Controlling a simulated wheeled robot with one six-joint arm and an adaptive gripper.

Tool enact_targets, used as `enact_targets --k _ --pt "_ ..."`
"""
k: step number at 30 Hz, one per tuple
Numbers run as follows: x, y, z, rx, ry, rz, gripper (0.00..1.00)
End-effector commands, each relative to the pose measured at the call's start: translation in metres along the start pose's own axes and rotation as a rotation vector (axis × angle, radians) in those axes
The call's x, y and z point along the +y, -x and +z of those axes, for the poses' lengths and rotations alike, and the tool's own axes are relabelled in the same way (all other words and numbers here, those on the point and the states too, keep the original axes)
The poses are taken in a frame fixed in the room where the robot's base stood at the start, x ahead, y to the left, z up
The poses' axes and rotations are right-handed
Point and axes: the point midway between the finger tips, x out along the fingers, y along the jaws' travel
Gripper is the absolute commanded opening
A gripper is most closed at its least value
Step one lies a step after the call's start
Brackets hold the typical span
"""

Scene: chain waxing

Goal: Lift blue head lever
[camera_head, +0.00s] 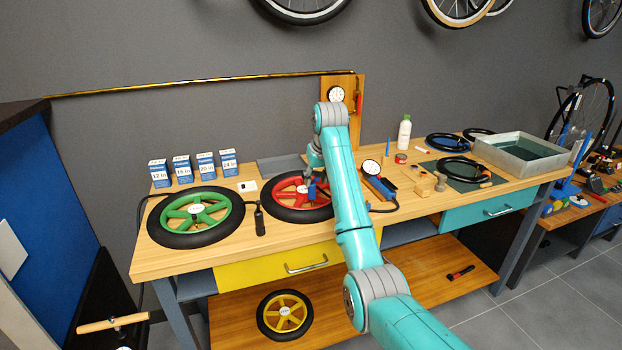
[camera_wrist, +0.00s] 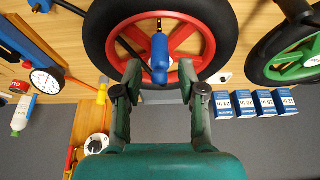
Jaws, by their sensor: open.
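The blue head lever (camera_wrist: 160,52) stands over the red wheel (camera_wrist: 205,38) in the wrist view. It also shows as a small blue shape in the head view (camera_head: 312,188), partly hidden by my gripper and arm. The red wheel with its black tyre (camera_head: 272,203) lies flat on the wooden bench. My gripper (camera_wrist: 160,74) is open, with one finger on each side of the blue lever's near end. The fingers look apart from the lever; whether either touches it I cannot tell. My gripper also shows in the head view (camera_head: 314,164), seen from behind.
A green wheel (camera_head: 195,213) lies left on the bench (camera_head: 155,262), with several blue-white boxes (camera_head: 206,170) behind. A pump with a gauge (camera_head: 377,180) stands close right of my arm. A board with a gauge (camera_head: 355,92) rises behind. A grey tray (camera_head: 480,145) sits far right.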

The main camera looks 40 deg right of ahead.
Motion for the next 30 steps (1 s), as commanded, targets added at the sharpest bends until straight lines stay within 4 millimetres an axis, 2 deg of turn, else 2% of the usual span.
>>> enact_targets --k 4,13,14,18,19,30 --pt "0.0021 -0.0086 0.0047 0.000 0.000 0.000 0.40" --pt "0.0026 -0.0101 0.0053 0.001 -0.001 0.000 0.40" --pt "0.0026 -0.0101 0.0053 0.001 -0.001 0.000 0.38" --pt "0.0026 -0.0100 0.0053 0.000 -0.001 0.000 0.03" --pt "0.0026 -0.0100 0.0053 0.000 -0.001 0.000 0.00" --pt "0.0026 -0.0089 0.0013 -0.061 -0.001 0.001 0.00"
